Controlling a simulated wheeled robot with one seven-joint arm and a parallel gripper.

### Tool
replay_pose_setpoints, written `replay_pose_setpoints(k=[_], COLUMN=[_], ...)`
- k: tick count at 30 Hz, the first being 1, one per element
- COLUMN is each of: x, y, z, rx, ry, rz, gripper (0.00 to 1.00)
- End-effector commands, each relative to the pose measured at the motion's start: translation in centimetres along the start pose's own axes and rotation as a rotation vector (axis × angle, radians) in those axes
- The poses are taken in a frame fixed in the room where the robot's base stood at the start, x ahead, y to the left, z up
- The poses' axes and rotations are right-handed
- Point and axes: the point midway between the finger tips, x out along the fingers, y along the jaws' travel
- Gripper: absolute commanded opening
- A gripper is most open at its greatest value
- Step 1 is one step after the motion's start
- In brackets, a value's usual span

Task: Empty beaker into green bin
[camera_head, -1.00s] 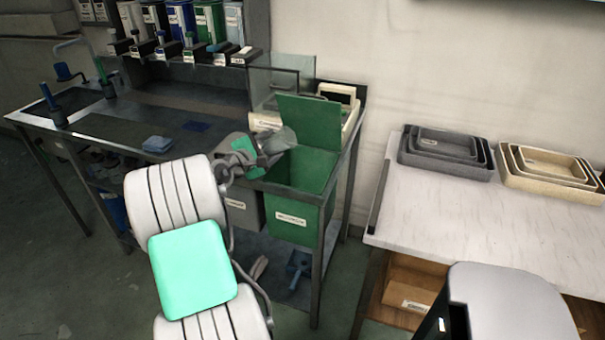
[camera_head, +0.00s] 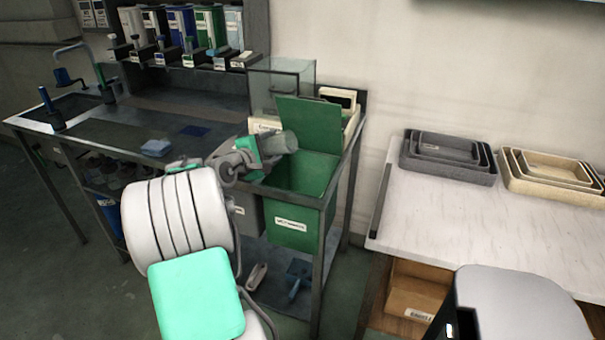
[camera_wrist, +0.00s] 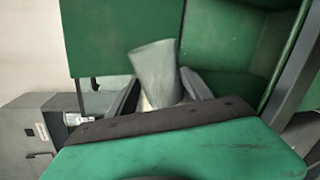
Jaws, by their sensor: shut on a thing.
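The beaker (camera_head: 284,142) is a greyish translucent cup held tilted to the right at the end of my arm. My gripper (camera_head: 262,148) is shut on it. The beaker also shows in the wrist view (camera_wrist: 156,70), between the two dark fingers. The green bin (camera_head: 303,225) stands in the bench frame with its lid raised behind the opening. The beaker is above the left part of the bin's opening, in front of the raised lid (camera_head: 308,122). Whether anything is inside or leaving the beaker cannot be seen.
A grey bin stands left of the green one, partly hidden by my arm. A glass-sided balance (camera_head: 283,85) sits behind the lid. A blue pad (camera_head: 156,147) lies on the dark bench. Nested trays (camera_head: 447,157) sit on the white table at right.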

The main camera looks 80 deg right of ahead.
Motion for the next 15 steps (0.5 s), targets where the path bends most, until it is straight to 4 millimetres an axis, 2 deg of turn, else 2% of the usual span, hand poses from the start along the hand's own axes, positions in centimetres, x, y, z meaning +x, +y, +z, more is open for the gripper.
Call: replay_pose_setpoints(k=[15], x=[0.24], y=[-0.95], z=[0.69], rx=[0.14], ry=[0.037], rz=[-0.001], gripper=[0.15])
